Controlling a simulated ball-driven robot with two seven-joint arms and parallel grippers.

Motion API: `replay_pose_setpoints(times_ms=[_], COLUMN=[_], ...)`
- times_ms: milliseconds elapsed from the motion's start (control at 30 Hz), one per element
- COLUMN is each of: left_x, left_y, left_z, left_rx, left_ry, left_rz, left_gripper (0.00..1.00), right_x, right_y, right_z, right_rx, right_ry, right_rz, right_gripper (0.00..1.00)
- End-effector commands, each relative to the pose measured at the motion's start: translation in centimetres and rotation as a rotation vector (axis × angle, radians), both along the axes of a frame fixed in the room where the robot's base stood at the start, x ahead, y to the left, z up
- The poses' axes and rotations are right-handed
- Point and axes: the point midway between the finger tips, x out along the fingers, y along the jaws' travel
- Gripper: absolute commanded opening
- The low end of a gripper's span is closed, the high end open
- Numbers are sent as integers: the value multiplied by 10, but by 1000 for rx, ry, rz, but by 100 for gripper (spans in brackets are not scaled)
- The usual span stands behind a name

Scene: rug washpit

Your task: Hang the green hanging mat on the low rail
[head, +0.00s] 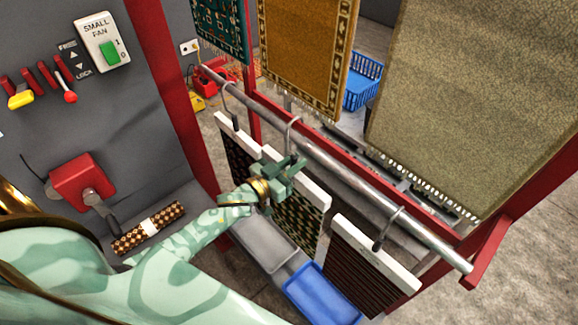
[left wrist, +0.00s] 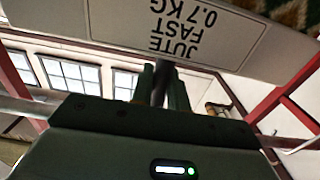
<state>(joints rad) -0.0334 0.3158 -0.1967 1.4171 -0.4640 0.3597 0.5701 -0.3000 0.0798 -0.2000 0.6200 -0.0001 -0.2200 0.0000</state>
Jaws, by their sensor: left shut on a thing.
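The green hanging mat (head: 303,222), with a green and cream check, hangs from a white header bar in the middle of the head view. Its grey hook (head: 291,126) appears to curve over the low rail (head: 345,181), a slanting metal bar. My left gripper (head: 284,168) is shut on the hook's stem just below the rail. In the left wrist view the fingers (left wrist: 160,88) pinch the dark stem, beside the header card (left wrist: 190,30) reading "JUTE FAST 0.7 KG" upside down. The fingers partly hide the stem. My right gripper is not in view.
A dark mat (head: 240,160) hangs left of the green one, a brown striped mat (head: 362,268) right of it. Blue (head: 318,300) and grey trays (head: 262,245) lie below. Large rugs (head: 475,80) hang behind the rail. A red post (head: 175,90) stands left.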

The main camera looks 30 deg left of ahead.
Motion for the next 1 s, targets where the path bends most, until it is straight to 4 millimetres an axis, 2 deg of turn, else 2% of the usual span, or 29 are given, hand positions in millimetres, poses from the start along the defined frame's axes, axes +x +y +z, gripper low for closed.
replay_pose_setpoints(times_ms=[467,1000], left_x=[4,4], left_y=[-1,-1], left_z=[0,-25], left_rx=[-1,-2], left_ry=[-3,-2], left_rz=[0,0], left_gripper=[0,0], right_x=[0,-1], right_y=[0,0], right_z=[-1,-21], right_rx=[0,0], right_ry=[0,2], right_rz=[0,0], right_gripper=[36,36])
